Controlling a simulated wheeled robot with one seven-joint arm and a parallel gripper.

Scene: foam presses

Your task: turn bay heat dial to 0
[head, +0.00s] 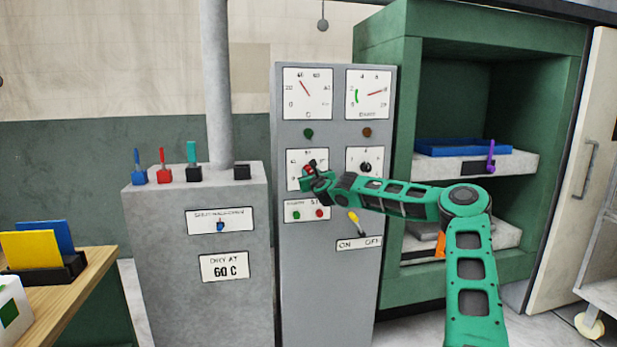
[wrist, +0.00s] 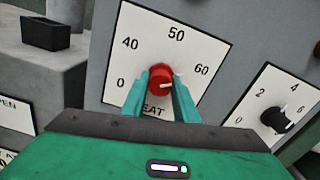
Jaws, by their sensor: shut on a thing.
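The heat dial (wrist: 160,80) is a red knob on a white plate (wrist: 130,50) marked 0, 40, 50 and 60, with HEAT partly hidden below it. My gripper (wrist: 160,84) has its two teal fingers on either side of the knob and is shut on it. The knob's pale pointer mark seems to face right, roughly toward the 60 side, away from the 0 at left. In the head view, my gripper (head: 311,170) covers much of this dial's plate (head: 293,158) on the grey panel.
A black dial (wrist: 273,120) marked from 0 sits to the right. Above are two gauges (head: 307,105), and below are small buttons (head: 319,213) and a yellow ON/OFF lever (head: 354,218). A green cabinet (head: 388,60) stands right, and a grey box with levers (head: 150,220) left.

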